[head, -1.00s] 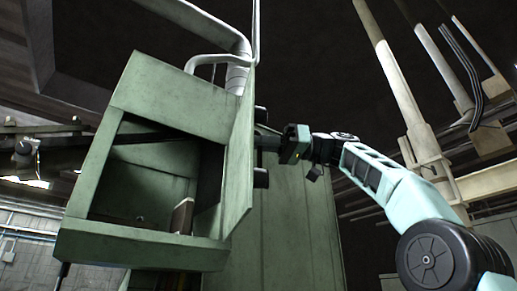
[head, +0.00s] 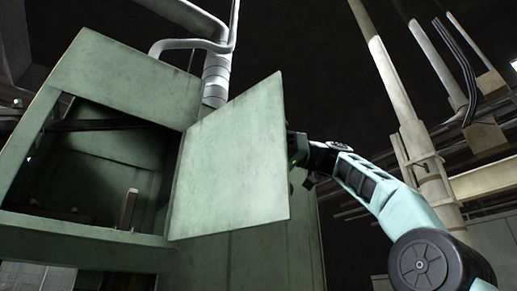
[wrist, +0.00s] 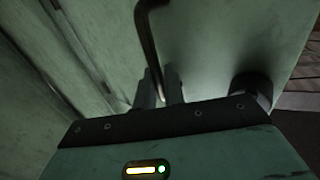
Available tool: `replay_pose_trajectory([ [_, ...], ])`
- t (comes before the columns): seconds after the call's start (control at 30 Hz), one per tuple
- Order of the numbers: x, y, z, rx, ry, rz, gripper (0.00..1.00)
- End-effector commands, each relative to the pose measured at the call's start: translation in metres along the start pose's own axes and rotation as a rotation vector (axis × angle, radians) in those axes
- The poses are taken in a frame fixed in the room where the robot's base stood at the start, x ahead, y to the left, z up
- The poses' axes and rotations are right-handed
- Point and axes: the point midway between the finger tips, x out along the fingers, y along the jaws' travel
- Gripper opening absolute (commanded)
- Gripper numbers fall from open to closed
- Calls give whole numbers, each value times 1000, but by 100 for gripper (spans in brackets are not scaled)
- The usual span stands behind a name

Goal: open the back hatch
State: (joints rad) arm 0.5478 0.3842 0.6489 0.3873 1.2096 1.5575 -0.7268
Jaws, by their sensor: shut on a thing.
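The back hatch is a flat pale green panel (head: 232,160) standing swung out at the right side of the green cabinet's opening, with its bare inner face towards the head camera. My gripper (wrist: 160,88) is on the hatch's far side, and the panel hides its fingertips in the head view. In the wrist view its two grey fingers are shut on a thin dark handle (wrist: 148,35) in front of the green hatch surface (wrist: 215,45).
The green cabinet (head: 110,75) stands at the left, its inside dark and open, with a small brownish upright piece (head: 128,209) in it. Grey pipes (head: 216,75) rise above it. A pale column (head: 400,95) stands behind my arm at the right.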

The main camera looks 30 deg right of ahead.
Motion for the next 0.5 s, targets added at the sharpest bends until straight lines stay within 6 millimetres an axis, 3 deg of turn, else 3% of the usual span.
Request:
replay_pose_trajectory([
  [0.5, 1, 2, 0, 4, 2, -32, 0],
])
